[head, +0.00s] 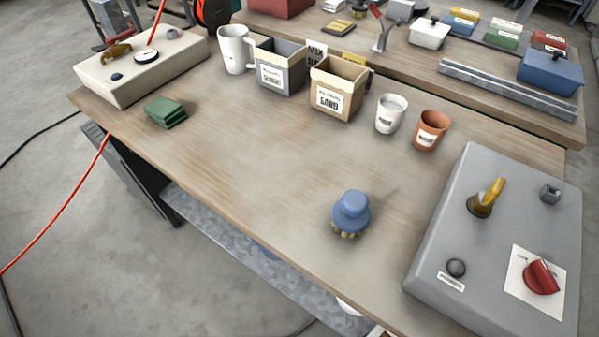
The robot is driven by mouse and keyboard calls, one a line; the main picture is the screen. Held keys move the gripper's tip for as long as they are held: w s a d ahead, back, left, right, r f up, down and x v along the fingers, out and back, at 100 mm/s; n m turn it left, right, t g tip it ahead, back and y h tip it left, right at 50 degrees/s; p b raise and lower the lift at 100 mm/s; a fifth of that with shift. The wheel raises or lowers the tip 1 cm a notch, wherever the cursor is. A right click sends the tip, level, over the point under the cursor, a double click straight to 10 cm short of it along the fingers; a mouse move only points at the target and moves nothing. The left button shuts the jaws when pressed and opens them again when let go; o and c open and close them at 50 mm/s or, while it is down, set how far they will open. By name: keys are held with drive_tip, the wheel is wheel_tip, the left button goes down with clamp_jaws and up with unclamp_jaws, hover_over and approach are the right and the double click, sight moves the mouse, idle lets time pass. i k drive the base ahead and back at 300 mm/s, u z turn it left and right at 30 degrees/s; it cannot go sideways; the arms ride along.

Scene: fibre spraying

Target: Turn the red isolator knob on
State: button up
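The red isolator knob (541,278) sits on a white label plate (521,290) at the lower right of the grey control box (440,225). The box stands at the right end of the wooden table. The knob's grip bar lies at a slant, and the small print on the plate is too fine to read. A yellow lever (488,196) stands up on the same box, above and left of the knob. A dark round button (456,268) is at its lower left, and a small grey square fitting (550,194) at its upper right. My gripper is not in view.
A blue knobbed brush-like tool (351,212) stands left of the box. A terracotta cup (431,130), white cup (390,114), sand box (339,87), grey box (280,67) and white jug (235,49) line the back. Green pads (166,112) lie left. The table's middle is clear.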

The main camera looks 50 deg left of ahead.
sight(537, 276)
drive_tip(key=u, duration=0.5)
drive_tip(key=k, duration=1.1)
drive_tip(key=u, duration=0.8)
drive_tip(key=i, duration=0.65)
drive_tip(key=u, duration=0.2)
